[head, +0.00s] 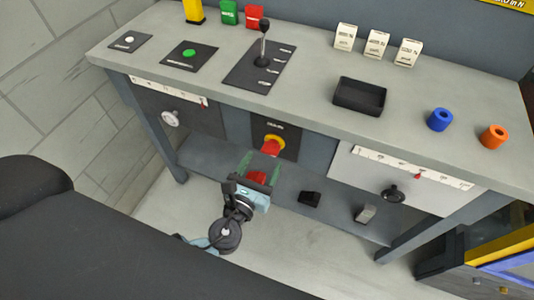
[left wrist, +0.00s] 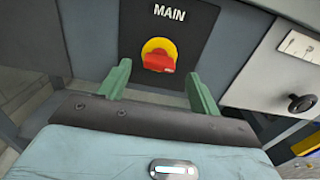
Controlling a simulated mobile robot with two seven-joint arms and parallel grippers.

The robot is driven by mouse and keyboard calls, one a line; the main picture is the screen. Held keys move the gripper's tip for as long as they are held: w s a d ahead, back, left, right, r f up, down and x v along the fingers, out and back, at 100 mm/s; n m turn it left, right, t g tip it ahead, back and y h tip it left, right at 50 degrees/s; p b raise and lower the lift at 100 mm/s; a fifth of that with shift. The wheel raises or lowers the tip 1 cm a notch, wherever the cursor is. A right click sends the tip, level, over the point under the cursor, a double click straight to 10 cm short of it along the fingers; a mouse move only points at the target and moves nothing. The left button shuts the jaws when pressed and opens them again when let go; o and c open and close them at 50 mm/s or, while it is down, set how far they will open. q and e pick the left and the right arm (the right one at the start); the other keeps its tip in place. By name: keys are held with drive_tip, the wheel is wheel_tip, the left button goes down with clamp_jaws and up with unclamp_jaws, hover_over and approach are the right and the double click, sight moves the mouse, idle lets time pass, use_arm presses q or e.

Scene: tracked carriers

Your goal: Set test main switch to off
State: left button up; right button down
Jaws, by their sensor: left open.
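The main switch (head: 274,142) is a red rotary handle on a yellow round base, on a dark panel under the bench's front edge. In the left wrist view the switch (left wrist: 158,56) sits below the word MAIN. Its red handle lies roughly level there, with small white lettering at its right end that I cannot read. My left gripper (head: 260,164) is open just in front of and below the switch. In the left wrist view its green fingers (left wrist: 159,76) stand wide apart on either side of the handle, apart from it. My right gripper is not in view.
The bench top (head: 210,80) overhangs the panel and carries a lever (head: 263,45), a black tray (head: 360,96), and blue (head: 439,119) and orange (head: 494,136) rings. A black knob (head: 393,194) is right of the switch, a pale knob (head: 170,118) left. A shelf (head: 290,180) lies below.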

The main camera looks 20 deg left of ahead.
sight(268, 153)
use_arm(q)
drive_tip(key=shift+w, duration=1.9)
drive_tip(key=shift+c, duration=0.4)
drive_tip(key=c, duration=0.9)
